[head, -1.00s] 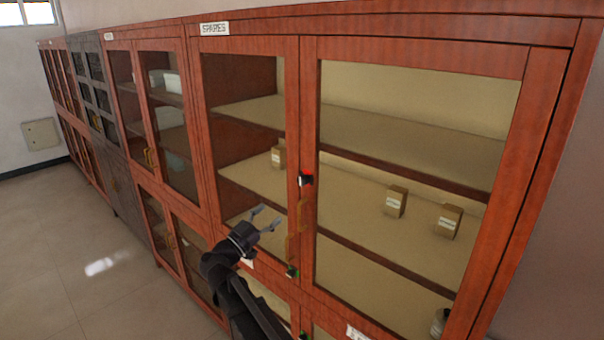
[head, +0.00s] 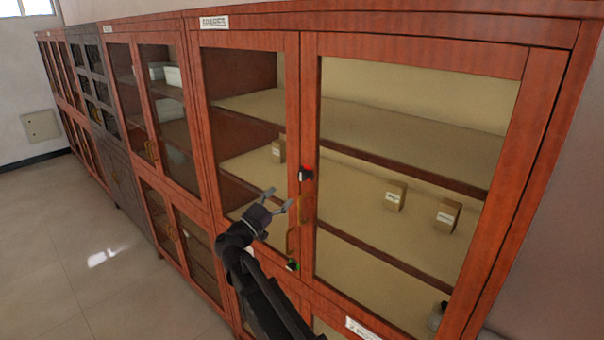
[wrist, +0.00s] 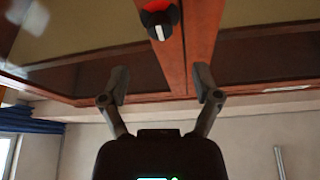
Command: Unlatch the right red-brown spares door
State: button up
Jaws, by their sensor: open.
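The right red-brown spares door (head: 420,170) is a glazed wooden frame and looks shut against the left door (head: 245,130). A black latch knob with a red mark (head: 305,174) sits at the seam between the doors. In the wrist view the black and white knob (wrist: 158,24) is on a red disc, beyond the fingertips. My gripper (head: 279,200) is open and empty, just left of and below the knob; I see no contact. The seam lies between its fingers in the wrist view (wrist: 162,92).
A second knob with a green mark (head: 292,265) is lower on the seam. Small boxes (head: 396,195) stand on the shelf behind the glass. The SPARES label (head: 214,23) is above the left door. Clear floor (head: 70,240) lies to the left.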

aim_at(301, 177)
jog(key=p+x, duration=0.3)
jog(key=x, duration=0.6)
grip_shut()
